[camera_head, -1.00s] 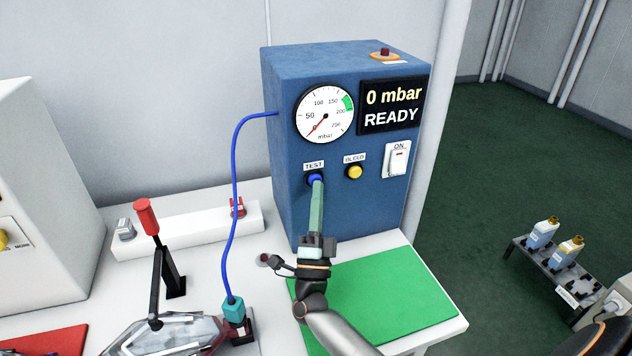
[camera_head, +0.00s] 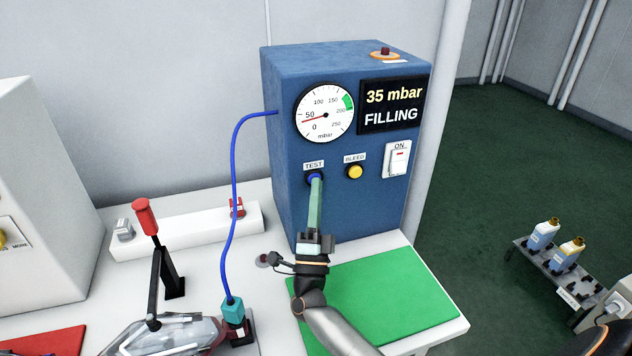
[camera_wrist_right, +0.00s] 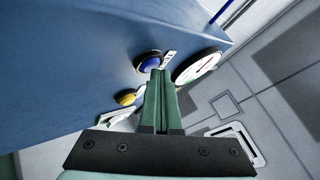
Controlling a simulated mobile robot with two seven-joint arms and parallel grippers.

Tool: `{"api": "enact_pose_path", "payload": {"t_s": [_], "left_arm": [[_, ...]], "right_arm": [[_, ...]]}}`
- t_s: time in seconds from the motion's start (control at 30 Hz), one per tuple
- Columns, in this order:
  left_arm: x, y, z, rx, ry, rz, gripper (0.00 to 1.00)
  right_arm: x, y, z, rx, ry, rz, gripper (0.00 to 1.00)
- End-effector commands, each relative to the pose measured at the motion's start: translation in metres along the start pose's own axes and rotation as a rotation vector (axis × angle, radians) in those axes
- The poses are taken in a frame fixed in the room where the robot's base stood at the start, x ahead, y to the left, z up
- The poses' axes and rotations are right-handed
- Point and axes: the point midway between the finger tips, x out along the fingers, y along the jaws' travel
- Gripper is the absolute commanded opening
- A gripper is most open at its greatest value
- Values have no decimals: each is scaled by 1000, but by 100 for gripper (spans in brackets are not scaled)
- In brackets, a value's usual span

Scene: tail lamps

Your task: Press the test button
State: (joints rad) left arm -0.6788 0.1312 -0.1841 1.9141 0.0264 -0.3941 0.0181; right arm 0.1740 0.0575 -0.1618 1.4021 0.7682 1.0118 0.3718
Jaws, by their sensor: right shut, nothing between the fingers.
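The blue test button (camera_head: 315,178) sits under the TEST label on the front of the blue tester box (camera_head: 345,215). My right gripper (camera_head: 316,183) is shut and empty, with its green fingertips at the button, apparently touching it. In the right wrist view the fingertips (camera_wrist_right: 160,75) end right by the blue button (camera_wrist_right: 150,64). The display (camera_head: 393,105) reads "35 mbar" and "FILLING". The gauge (camera_head: 325,113) needle points near 50. My left gripper is not in view.
A yellow BLEED button (camera_head: 354,172) and a white ON switch (camera_head: 397,160) are beside the test button. A blue hose (camera_head: 236,200) runs from the box to a teal connector (camera_head: 233,310) on a clear lamp (camera_head: 165,335). A red-handled lever (camera_head: 146,217) stands left. A green mat (camera_head: 390,295) lies clear.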

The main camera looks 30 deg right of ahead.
Motion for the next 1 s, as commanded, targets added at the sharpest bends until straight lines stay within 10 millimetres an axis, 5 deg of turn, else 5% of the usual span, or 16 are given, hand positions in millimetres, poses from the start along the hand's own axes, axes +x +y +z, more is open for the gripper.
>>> {"api": "enact_pose_path", "payload": {"t_s": [1.0], "left_arm": [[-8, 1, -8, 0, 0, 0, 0]], "right_arm": [[-15, -12, -11, 0, -2, 1, 0]]}}
